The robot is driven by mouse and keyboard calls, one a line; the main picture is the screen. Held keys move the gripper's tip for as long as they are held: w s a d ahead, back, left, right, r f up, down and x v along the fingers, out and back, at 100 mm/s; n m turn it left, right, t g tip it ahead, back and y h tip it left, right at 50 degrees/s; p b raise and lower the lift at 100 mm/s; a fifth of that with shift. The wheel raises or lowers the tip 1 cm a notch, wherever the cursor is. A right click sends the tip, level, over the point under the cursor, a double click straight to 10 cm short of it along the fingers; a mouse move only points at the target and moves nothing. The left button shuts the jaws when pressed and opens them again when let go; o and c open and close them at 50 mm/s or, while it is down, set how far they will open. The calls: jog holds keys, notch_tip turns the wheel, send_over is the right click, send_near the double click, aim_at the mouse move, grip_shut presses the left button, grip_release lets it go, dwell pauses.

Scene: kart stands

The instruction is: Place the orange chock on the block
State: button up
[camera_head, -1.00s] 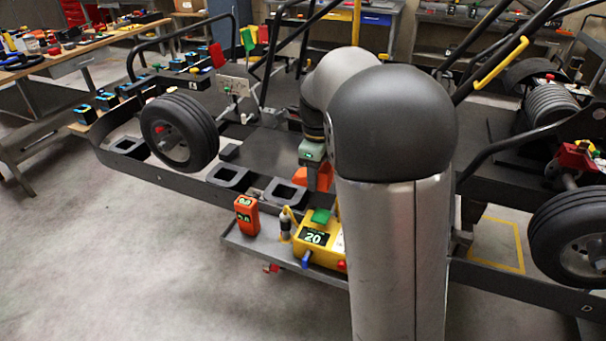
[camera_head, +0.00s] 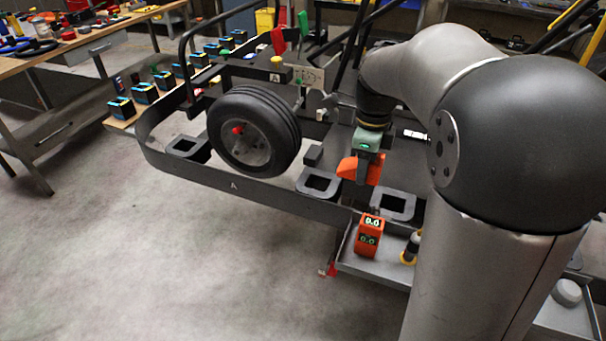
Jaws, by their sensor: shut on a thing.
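The orange chock (camera_head: 374,172) is in my gripper (camera_head: 363,165), which points down and is shut on it. The chock is held over the kart frame, right of a small dark block (camera_head: 313,155) and apart from it. Black hollow blocks stand along the kart's near edge, one (camera_head: 318,184) left of the chock and one (camera_head: 393,206) to its right and nearer. The gap beneath the chock is hard to judge, and part of it is hidden by the fingers.
A wheel (camera_head: 254,130) stands left of the chock. An orange device with a display (camera_head: 369,236) sits on a grey tray (camera_head: 372,268) in front. Upright bars and colored levers rise behind. My arm hides the right side.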

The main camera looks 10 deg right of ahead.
jog(key=w+a+f+p, duration=0.2)
jog(key=w+a+f, duration=0.15)
jog(key=w, duration=0.45)
send_over(328, 180)
notch_tip(328, 180, down, 6)
jog(key=shift+s+d+r, duration=0.1)
jog(key=shift+s+r, duration=0.05)
jog(key=shift+f, duration=0.2)
jog(key=shift+w+f+p, duration=0.15)
jog(key=shift+f, duration=0.7)
jog(key=shift+w+f+p, duration=0.1)
jog(key=shift+f+p, duration=0.05)
jog(key=shift+f, duration=0.7)
jog(key=shift+f, duration=0.1)
jog(key=o, duration=1)
jog(key=shift+o, duration=0.2)
